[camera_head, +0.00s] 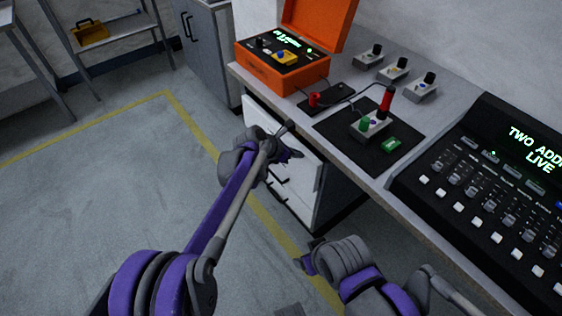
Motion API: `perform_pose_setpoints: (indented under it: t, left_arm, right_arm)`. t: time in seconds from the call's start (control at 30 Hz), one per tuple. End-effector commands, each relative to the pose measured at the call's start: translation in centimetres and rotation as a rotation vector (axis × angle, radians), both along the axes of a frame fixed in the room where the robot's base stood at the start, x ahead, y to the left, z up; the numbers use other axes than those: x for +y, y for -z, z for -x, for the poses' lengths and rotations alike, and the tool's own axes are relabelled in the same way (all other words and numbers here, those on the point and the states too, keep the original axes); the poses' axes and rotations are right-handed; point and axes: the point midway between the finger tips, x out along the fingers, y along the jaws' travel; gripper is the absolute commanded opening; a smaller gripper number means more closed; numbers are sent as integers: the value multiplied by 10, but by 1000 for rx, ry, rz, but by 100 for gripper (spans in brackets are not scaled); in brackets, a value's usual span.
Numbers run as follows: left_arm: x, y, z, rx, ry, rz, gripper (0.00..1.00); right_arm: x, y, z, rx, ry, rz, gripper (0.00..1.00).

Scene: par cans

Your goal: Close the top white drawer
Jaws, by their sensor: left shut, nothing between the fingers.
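The white drawer unit (292,208) stands under the grey desk. Its top white drawer (308,172) appears to stand out a little from the fronts below, though my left arm covers much of it. My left gripper (291,153) is shut and empty at the upper part of the drawer front. I cannot tell whether it touches the drawer. My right gripper (306,263) is low in the picture, in front of the desk and apart from the drawer; its fingers are too unclear to judge.
The desk (340,165) carries an open orange case (268,73), a black mat with a small switch box (370,125), several small control boxes and a black console (490,190). A grey cabinet (212,50) stands behind. The floor at left is clear.

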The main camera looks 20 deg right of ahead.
Motion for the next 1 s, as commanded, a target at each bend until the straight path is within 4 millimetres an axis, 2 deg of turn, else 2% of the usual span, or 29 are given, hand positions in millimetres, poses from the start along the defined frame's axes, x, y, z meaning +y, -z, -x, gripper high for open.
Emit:
perform_pose_setpoints:
  t: [0.13, 0.4, 0.83, 1.0]
  left_arm:
    - [-18, 0, -5, -1, 1, -1, 0]
    - [-28, 0, -8, -1, -1, 0, 0]
    - [-29, 0, -8, -1, 0, 3, 0]
    - [-12, 0, -11, -2, 0, 1, 0]
  right_arm:
    - [0, -3, 0, -1, 0, 0, 71]
    - [0, -4, 0, -1, 0, 0, 71]
    - [0, -4, 0, -1, 0, 0, 71]
    - [0, -5, 1, -2, 0, 0, 71]
